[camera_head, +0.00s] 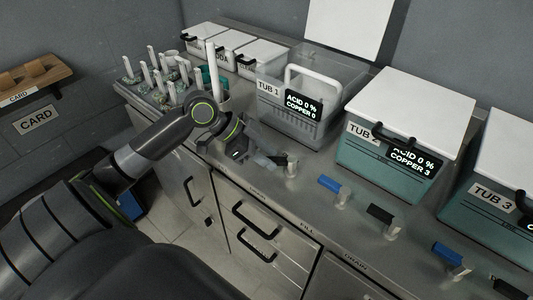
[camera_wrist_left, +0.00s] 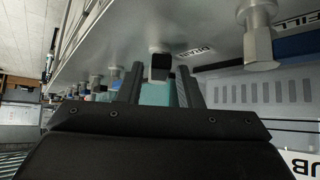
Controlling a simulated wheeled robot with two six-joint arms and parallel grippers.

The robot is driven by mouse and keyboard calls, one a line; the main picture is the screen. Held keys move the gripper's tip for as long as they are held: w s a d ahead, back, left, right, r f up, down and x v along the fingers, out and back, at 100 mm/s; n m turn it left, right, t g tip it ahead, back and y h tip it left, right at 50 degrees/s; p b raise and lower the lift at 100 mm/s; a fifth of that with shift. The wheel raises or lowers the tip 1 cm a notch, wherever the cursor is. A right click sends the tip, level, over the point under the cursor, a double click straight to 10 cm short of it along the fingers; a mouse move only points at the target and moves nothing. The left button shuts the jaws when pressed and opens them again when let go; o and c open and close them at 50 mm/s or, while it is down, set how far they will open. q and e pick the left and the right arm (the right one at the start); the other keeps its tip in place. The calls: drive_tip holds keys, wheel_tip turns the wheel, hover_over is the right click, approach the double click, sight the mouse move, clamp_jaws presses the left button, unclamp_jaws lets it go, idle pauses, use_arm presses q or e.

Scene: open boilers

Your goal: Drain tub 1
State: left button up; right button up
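Tub 1 (camera_head: 333,124) is a clear open box on the counter, with a white U-shaped handle (camera_head: 315,74) standing in it. Its display (camera_head: 302,104) reads ACID 0 % and COPPER 0. My left gripper (camera_head: 262,157) is low in front of tub 1, by a black lever (camera_head: 279,160) on a metal post (camera_head: 292,169). In the left wrist view the two fingers (camera_wrist_left: 160,88) are apart. A dark valve end (camera_wrist_left: 159,67) beside the DRAIN label (camera_wrist_left: 194,53) shows beyond the gap between them; contact cannot be told. My right gripper is not in view.
Lidded tub 2 (camera_head: 372,163) and tub 3 (camera_head: 483,218) stand to the right. More blue and black levers (camera_head: 334,186) line the counter's front edge. A rack of white-handled tools (camera_head: 160,92) and small lidded boxes (camera_head: 240,52) are at the back left.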

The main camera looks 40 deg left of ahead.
use_arm(q)
clamp_jaws()
drive_tip(key=shift+w, duration=0.1)
drive_tip(key=shift+w+a+m+g+h+b, duration=0.2)
drive_tip(key=shift+w+m+g+h+b, duration=0.15)
drive_tip(key=shift+m+g+b, duration=0.3)
drive_tip(key=shift+w+a+m+g+h+b, duration=0.25)
drive_tip(key=shift+w+m+g+b, duration=0.15)
drive_tip(key=shift+m, duration=0.45)
drive_tip(key=shift+w+a+m+g+b, duration=0.1)
drive_tip(key=shift+w+m+g+b, duration=0.55)
drive_tip(key=shift+m+g, duration=0.4)
drive_tip(key=shift+w+m+g+b, duration=0.55)
drive_tip(key=shift+m+g+b, duration=0.15)
drive_tip(key=shift+m, duration=0.65)
drive_tip(key=shift+o, duration=1.1)
unclamp_jaws()
